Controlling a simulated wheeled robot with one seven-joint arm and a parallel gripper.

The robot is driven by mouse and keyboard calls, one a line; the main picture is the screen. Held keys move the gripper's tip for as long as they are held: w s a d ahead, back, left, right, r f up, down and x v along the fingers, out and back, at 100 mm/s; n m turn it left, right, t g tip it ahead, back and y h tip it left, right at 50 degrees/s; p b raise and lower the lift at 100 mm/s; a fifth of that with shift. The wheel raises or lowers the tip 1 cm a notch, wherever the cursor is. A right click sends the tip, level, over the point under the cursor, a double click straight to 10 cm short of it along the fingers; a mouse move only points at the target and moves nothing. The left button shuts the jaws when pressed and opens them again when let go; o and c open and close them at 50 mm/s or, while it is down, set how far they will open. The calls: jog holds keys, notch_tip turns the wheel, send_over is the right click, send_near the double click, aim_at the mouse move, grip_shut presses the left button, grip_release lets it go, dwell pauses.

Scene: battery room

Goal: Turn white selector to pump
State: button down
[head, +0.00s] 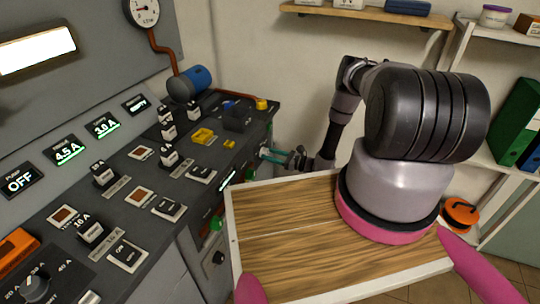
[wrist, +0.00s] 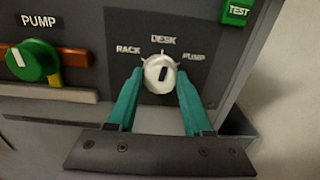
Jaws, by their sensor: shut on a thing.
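The white selector (wrist: 151,66) is a round knob with a dark pointer mark, on a grey panel in the wrist view. Labels RACK, DESK and PUMP sit around it from left to right. The dark mark stands nearly upright, closest to DESK. My gripper (wrist: 160,74) has its two teal fingers on either side of the knob and is shut on it. In the head view my gripper (head: 272,155) reaches the right end of the console, and the selector cannot be made out there.
A green knob (wrist: 40,62) labelled PUMP, with an orange-brown bar beside it, is left of the selector. A green TEST button (wrist: 237,12) is at upper right. The console (head: 110,215) carries several switches and displays; one display (head: 20,181) reads PUMP OFF. A wooden-topped tray (head: 280,235) lies in front.

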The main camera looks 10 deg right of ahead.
jog(key=m, duration=0.5)
jog(key=shift+d, duration=0.1)
jog(key=shift+m, duration=2.4)
jog(key=shift+c, duration=1.5)
grip_release()
jog(key=shift+d, duration=0.1)
jog(key=v, duration=1)
jog(key=shift+d, duration=0.3)
jog(key=shift+s+r, duration=0.15)
